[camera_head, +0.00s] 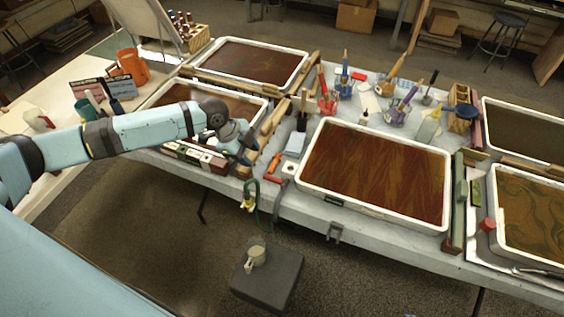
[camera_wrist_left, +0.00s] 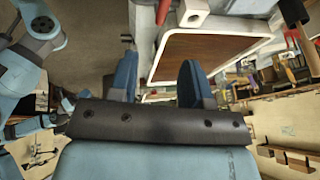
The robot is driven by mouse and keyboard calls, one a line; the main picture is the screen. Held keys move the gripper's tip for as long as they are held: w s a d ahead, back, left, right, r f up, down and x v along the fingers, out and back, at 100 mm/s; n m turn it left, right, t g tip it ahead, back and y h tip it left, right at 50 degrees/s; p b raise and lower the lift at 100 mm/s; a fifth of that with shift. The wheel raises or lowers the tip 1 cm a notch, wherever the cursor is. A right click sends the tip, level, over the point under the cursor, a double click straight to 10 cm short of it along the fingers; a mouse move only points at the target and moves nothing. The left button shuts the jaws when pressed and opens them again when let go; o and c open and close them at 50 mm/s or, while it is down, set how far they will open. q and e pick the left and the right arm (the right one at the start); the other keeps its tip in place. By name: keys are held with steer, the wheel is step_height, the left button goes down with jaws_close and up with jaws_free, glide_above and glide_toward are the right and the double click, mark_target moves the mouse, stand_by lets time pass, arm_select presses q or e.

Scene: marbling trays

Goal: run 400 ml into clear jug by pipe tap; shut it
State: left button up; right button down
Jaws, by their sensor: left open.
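The clear jug (camera_head: 257,255) stands upright on a dark block (camera_head: 268,280) on the floor in front of the table. What it holds is too small to tell. A green pipe (camera_head: 257,212) hangs over the table's front edge, with a yellow tap (camera_head: 248,202) on it above the jug. Whether the tap is open or shut cannot be told. My left gripper (camera_head: 248,148) is over the table's front edge, above and apart from the tap. Its two fingers are spread and empty in the left wrist view (camera_wrist_left: 158,82). My right gripper is not in view.
A white-rimmed tray (camera_head: 300,183) of brown liquid lies right of my gripper. An orange-red tool (camera_head: 273,163) and a white block (camera_head: 289,168) lie close by. Several more trays and brush pots fill the table. The air before the table's front is clear.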

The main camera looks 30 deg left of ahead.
mark_target(272, 178)
arm_select(q)
steer(key=x, duration=1.3)
steer(key=shift+w+f+p, duration=0.15)
steer(key=shift+w+p, duration=0.15)
steer(key=shift+p, duration=0.1)
steer(key=shift+c, duration=0.2)
jaws_close()
